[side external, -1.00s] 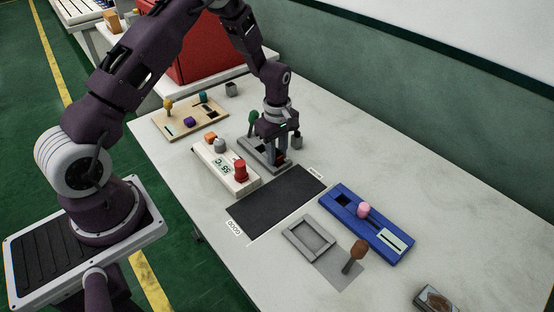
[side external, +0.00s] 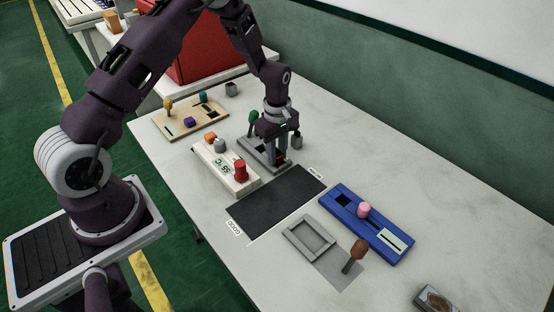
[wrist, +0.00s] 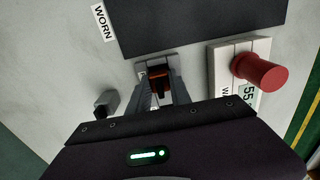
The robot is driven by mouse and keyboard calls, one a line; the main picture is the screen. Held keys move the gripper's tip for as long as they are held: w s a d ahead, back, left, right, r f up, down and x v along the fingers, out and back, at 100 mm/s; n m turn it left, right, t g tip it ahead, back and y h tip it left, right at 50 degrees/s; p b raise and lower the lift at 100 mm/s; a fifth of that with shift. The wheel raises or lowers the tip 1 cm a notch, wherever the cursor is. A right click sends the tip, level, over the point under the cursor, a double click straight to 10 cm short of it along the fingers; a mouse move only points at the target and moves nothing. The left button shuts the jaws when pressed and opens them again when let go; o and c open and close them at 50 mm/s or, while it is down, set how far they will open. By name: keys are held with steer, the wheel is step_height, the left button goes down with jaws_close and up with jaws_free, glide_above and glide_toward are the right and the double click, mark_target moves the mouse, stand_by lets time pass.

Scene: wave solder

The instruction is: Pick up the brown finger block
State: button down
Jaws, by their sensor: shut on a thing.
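The brown finger block (wrist: 158,73) shows as a small orange-brown piece between my fingertips in the wrist view, mostly hidden by them. A sliver of it (side external: 281,158) shows by the fingertips in the side view. My gripper (side external: 277,161) points down over a grey fixture (side external: 249,154) with a dark slot, and is shut on the block. The gripper also shows in the wrist view (wrist: 160,88). I cannot tell whether the block is clear of the fixture.
A white unit (side external: 221,174) with a red knob (side external: 240,169) stands close beside the fixture. A dark mat (side external: 276,203) lies in front. A blue panel (side external: 395,248), a grey tray (side external: 290,236) and a brown-topped lever (side external: 358,250) stand to the right. A tan board (side external: 178,128) lies behind.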

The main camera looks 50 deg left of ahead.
stand_by(0.6)
step_height(320, 180, up, 8)
steer(key=shift+r, duration=0.2)
steer(key=a+r, duration=0.1)
steer(key=a, duration=0.6)
steer(key=shift+a+r, duration=0.1)
steer(key=shift+f, duration=3.65)
steer(key=shift+f, duration=0.3)
steer(key=shift+f, duration=0.65)
